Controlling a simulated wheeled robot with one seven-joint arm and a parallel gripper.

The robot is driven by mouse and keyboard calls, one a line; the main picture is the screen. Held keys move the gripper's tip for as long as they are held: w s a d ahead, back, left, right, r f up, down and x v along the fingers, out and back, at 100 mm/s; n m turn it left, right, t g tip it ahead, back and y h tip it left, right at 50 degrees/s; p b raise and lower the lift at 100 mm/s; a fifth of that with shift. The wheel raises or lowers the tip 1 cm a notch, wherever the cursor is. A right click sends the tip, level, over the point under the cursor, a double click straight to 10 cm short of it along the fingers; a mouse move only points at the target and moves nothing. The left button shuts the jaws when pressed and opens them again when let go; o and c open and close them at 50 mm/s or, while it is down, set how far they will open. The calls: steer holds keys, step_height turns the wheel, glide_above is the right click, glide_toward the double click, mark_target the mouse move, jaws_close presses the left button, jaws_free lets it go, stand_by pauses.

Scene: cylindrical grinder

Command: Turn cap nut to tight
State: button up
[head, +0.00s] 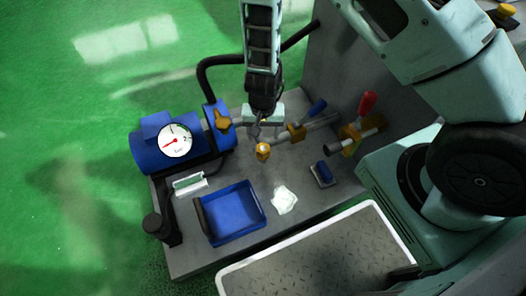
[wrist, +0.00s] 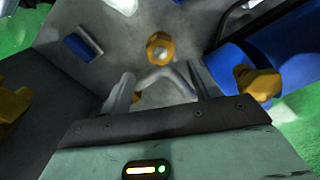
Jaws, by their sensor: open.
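A brass hexagonal piece (head: 263,151), which looks like the cap nut, sits at the near end of a grey pipe on the bench. In the wrist view this cap nut (wrist: 159,48) shows a pale round centre and lies just beyond my fingertips. My gripper (head: 255,130) points down over the bench, close behind the nut. In the wrist view the fingers of my gripper (wrist: 160,80) are spread apart with nothing held between them. A bent grey pipe (wrist: 168,78) shows between and below the fingers. How tight the nut is cannot be told.
A blue pump with a white gauge (head: 175,140) stands left, beside a brass fitting (head: 219,118). A red-handled valve (head: 366,104) stands right.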

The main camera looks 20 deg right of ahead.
mark_target(263, 148)
step_height(263, 148, down, 9)
steer(key=b, duration=0.3)
steer(key=shift+b, duration=0.4)
steer(key=c, duration=1)
